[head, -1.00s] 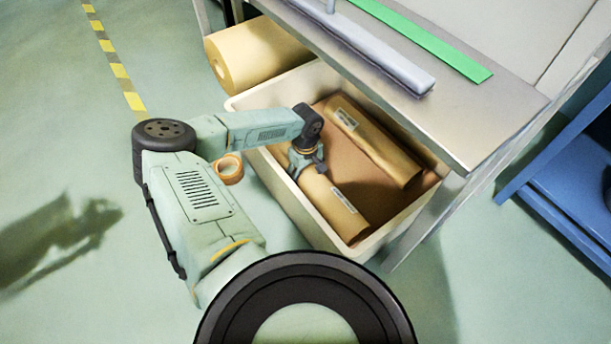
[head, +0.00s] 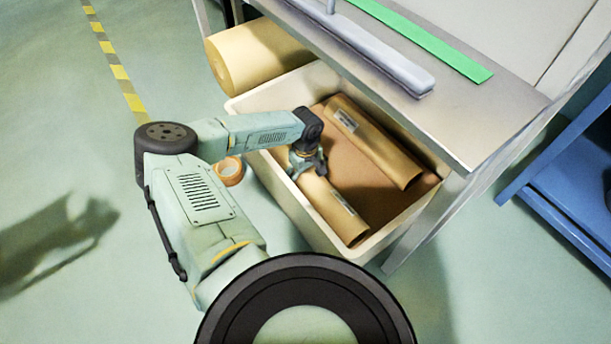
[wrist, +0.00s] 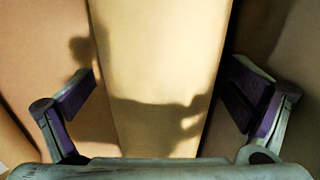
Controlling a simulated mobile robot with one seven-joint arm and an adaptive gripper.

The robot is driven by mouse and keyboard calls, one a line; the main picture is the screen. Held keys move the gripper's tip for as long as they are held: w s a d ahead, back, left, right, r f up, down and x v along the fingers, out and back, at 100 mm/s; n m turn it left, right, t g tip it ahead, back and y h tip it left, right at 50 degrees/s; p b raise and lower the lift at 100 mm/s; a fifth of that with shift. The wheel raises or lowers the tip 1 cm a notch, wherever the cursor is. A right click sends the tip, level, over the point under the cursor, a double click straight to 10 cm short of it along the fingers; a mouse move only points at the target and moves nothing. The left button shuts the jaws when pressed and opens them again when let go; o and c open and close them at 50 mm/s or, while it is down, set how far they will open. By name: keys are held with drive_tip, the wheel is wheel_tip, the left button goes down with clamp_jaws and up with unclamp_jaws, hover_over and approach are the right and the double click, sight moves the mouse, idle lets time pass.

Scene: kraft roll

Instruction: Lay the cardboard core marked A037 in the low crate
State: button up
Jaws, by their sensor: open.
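Two brown cardboard cores lie in the low crate (head: 290,205). The near core (head: 338,212) lies along the crate's near side, with a pale label on its upper face. The far core (head: 378,146) lies roughly parallel to it and also has a label. Neither label is readable, so I cannot tell which is A037. My gripper (head: 309,170) is over the upper-left end of the near core. In the wrist view my gripper (wrist: 163,100) is open, one finger on each side of a core (wrist: 158,60), with gaps showing at both sides. The gripper hides part of the near core.
A larger kraft roll (head: 252,58) lies beyond the crate at upper left. A tape roll (head: 229,171) is on the floor beside the crate. The metal bench top (head: 480,110) overhangs the crate's right side. A blue shelf (head: 560,180) stands at far right.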

wheel_tip(320, 180, up, 12)
drive_tip(key=p, duration=0.3)
drive_tip(key=shift+r, duration=0.15)
idle(0.4)
